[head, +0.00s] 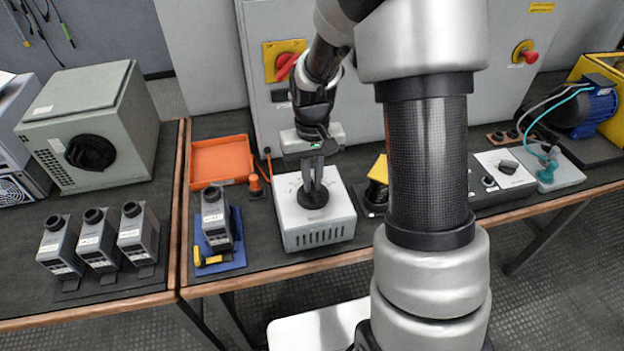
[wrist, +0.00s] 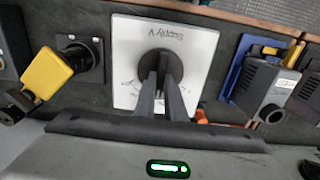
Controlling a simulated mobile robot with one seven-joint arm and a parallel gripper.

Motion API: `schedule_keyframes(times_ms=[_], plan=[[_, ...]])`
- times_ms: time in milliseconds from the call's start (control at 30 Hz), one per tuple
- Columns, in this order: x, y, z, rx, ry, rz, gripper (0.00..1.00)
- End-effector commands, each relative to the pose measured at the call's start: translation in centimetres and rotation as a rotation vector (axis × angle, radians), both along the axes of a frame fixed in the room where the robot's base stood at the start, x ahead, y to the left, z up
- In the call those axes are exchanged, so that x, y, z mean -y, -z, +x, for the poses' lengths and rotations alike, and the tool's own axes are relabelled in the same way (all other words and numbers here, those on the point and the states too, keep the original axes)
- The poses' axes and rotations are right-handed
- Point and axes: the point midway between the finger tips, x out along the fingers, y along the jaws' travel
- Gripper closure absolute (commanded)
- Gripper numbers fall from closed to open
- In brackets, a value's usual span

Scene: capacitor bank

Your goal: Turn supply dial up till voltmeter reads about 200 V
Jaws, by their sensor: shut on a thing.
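The supply box (head: 300,228) is a pale grey box on the bench, with a round black dial (head: 312,200) on top. In the wrist view its top plate (wrist: 195,45) reads "Supply V", upside down, and the dial (wrist: 150,62) sits beneath my fingers. My gripper (head: 313,184) points down from above, its two dark fingers close together and shut on the dial. The fingers (wrist: 161,88) hide part of the dial and its scale, so I cannot read its setting. I cannot make out any voltmeter reading in either view.
An orange tray (head: 220,160) lies behind left. A grey device on a blue base (head: 238,248) stands left of the supply box. A yellow-topped item (head: 379,168) stands close on its right. A cabinet with a red switch (head: 285,66) rises behind.

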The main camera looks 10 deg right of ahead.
Motion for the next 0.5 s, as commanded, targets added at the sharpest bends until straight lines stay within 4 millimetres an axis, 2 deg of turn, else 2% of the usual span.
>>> schedule_keyframes(times_ms=[267, 300, 400, 500], plan=[[0.00, -0.12, 0.11, 0.003, 0.000, 0.000, 1.00], [0.00, -0.12, 0.11, 0.003, 0.000, 0.000, 0.87], [0.00, -0.11, 0.10, 0.003, -0.001, 0.000, 0.71], [0.00, -0.08, 0.07, 0.002, -0.001, 0.000, 0.71]])
